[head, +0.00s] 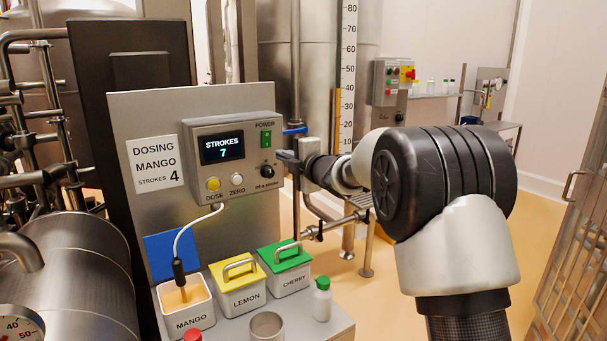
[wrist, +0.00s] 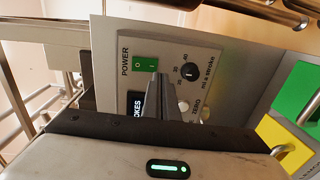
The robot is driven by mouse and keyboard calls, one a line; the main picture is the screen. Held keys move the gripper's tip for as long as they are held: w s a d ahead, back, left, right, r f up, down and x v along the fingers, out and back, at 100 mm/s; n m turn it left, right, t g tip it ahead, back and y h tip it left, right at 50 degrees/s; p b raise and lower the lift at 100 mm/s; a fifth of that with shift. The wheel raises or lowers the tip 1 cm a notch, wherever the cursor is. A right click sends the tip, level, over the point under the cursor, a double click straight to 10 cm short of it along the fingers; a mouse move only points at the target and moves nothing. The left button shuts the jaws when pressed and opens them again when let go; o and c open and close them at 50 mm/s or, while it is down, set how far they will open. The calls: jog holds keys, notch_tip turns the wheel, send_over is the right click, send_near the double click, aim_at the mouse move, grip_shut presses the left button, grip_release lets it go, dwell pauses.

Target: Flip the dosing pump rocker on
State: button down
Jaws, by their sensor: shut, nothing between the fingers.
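The green POWER rocker (head: 266,139) sits at the upper right of the grey dosing pump box (head: 236,185). In the wrist view the rocker (wrist: 145,66) shows O and I marks; which side is pressed in is too small to tell. The pump's display (head: 222,148) is lit and reads STROKES 7. My gripper (head: 281,156) is shut and empty, just right of the box and a little below the rocker. In the wrist view its closed fingers (wrist: 153,85) point at the panel and partly cover the display; whether they touch it I cannot tell.
A black dial (head: 267,171), a yellow DOSE button (head: 213,184) and a white ZERO button (head: 238,180) share the panel. Below stand the open MANGO tub (head: 186,318) with a hose, and lidded LEMON (head: 240,301) and CHERRY (head: 287,283) tubs. Pipes run behind my gripper.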

jog(key=f+v, duration=0.1)
jog(key=v, duration=0.6)
jog(key=shift+s+f+b, duration=0.2)
jog(key=shift+f+b, duration=0.15)
jog(key=shift+b, duration=0.05)
jog(key=s+d+r+m+g+h, duration=0.1)
jog(key=s+d+m+g+h, duration=0.1)
jog(key=s+d+m+h, duration=1.15)
jog(key=s+d+f+m+g+y, duration=0.15)
jog(key=s+f+m, duration=0.25)
jog(key=s, duration=0.6)
jog(key=s+d+f+m+g+y, duration=0.1)
jog(key=s+d+f+m+g, duration=0.15)
jog(key=s, duration=0.75)
jog(key=s+d+f+m+g+y, duration=0.15)
jog(key=s+f+m, duration=0.3)
jog(key=s, duration=0.55)
notch_tip(320, 180, up, 13)
jog(key=a+p, duration=0.1)
jog(key=p, duration=1.1)
jog(key=shift+f+g+p, duration=0.2)
jog(key=shift+g+p, duration=0.2)
jog(key=shift+g, duration=0.05)
